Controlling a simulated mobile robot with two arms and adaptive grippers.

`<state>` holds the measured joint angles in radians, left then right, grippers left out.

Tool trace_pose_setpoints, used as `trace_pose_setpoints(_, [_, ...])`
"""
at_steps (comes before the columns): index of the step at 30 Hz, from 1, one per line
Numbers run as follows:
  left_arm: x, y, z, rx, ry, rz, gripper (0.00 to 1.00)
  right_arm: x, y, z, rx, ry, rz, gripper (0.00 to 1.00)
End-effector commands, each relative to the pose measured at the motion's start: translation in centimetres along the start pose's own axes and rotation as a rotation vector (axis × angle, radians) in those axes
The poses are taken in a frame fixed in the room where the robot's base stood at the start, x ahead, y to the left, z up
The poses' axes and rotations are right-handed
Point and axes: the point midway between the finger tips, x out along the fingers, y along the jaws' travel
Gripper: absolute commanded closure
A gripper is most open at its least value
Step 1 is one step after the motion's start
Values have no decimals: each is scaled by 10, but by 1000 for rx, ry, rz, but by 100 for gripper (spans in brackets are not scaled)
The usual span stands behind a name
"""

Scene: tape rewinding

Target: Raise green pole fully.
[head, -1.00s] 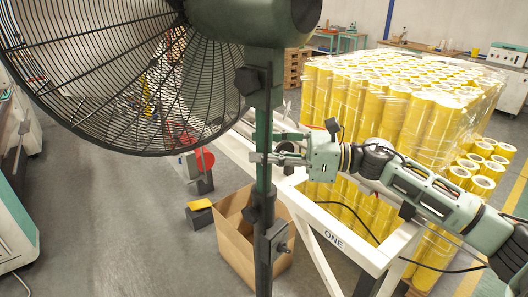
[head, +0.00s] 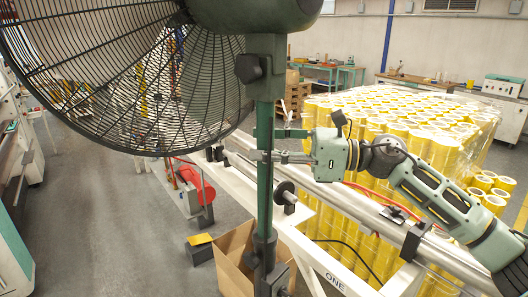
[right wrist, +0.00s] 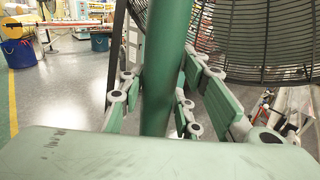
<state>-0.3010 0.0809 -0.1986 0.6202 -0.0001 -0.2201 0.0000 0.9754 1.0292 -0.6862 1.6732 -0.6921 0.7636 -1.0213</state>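The green pole (head: 265,195) stands upright under the large fan (head: 110,70), with a dark upper clamp and knob (head: 250,68) just below the fan head and a dark lower clamp (head: 265,248) near the bottom of the view. My left gripper is in neither view.
A white frame (head: 315,262) with a metal roller (head: 350,200) stands right of the pole. Yellow rolls (head: 430,140) are stacked behind it. An open cardboard box (head: 230,270) sits at the pole's foot. Open floor (head: 110,220) lies to the left.

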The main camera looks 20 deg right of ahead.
Motion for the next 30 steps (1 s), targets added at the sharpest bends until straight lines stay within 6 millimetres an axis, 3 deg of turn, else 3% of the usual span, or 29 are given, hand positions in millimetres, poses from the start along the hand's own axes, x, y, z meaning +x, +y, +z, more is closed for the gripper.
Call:
trace_pose_setpoints(4, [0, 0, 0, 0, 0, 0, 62, 0, 0, -1, 1, 1, 1, 54])
trace_pose_setpoints(16, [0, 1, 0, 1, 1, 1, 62, -6, 0, -3, 4, 3, 0, 54])
trace_pose_setpoints(30, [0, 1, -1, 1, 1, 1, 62, -97, -1, -3, 4, 5, -2, 54])
